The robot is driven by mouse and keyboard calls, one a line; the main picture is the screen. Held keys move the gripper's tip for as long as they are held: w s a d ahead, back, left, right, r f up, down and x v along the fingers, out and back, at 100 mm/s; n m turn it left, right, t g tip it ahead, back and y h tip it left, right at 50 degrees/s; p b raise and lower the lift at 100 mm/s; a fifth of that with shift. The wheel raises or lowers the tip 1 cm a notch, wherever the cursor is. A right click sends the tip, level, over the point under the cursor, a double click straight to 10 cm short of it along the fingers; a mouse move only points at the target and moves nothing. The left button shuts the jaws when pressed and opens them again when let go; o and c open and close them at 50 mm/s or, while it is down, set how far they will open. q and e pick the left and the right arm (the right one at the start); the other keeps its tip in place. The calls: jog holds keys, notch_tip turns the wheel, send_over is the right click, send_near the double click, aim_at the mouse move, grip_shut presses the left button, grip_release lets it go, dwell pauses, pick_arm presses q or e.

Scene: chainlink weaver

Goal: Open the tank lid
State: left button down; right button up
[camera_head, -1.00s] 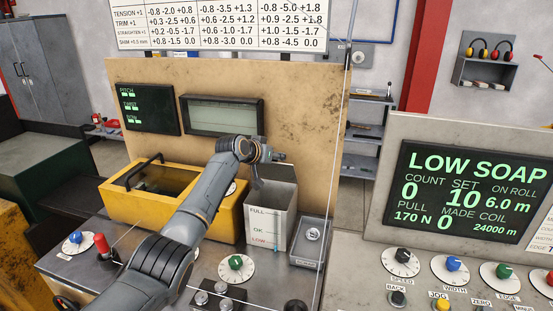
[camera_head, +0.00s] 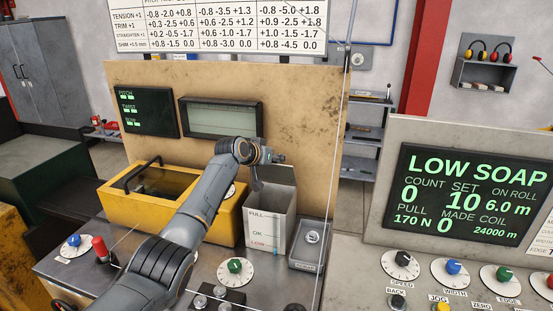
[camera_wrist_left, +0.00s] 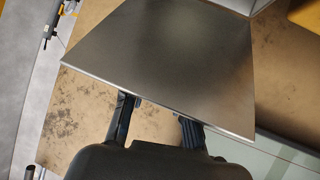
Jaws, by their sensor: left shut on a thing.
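The tank (camera_head: 270,232) is a pale grey box with FULL, OK and LOW marks, on the console beside the yellow trough. Its lid (camera_head: 283,173) seems to stand tilted up at the tank's back edge, partly hidden by my left gripper (camera_head: 262,171). In the left wrist view the lid (camera_wrist_left: 175,55) is a broad, dull metal plate. The left gripper (camera_wrist_left: 157,112) is shut on its near edge, with its fingertips partly hidden by the plate. My right gripper is in neither view.
The yellow trough (camera_head: 228,222) stands left of the tank, under my left arm. A small grey box (camera_head: 308,258) with a knob sits close on the right. A tan backboard (camera_head: 300,100) rises behind. A thin vertical line passes right of the tank.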

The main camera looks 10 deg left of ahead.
pick_arm(q)
jog(key=shift+w+a+r, duration=0.15)
jog(key=shift+a+r, duration=0.05)
jog(key=shift+r, duration=0.35)
jog(key=c, duration=1.1)
grip_release()
jog(key=shift+a, duration=0.1)
jog(key=shift+c, duration=0.2)
jog(key=shift+o, duration=0.4)
jog(key=shift+s+a+f, duration=0.1)
jog(key=shift+s, duration=0.25)
jog(key=shift+d+f, duration=0.15)
jog(key=shift+d, duration=0.05)
jog(key=v, duration=1.2)
jog(key=shift+a, duration=0.2)
jog(key=shift+d, duration=0.1)
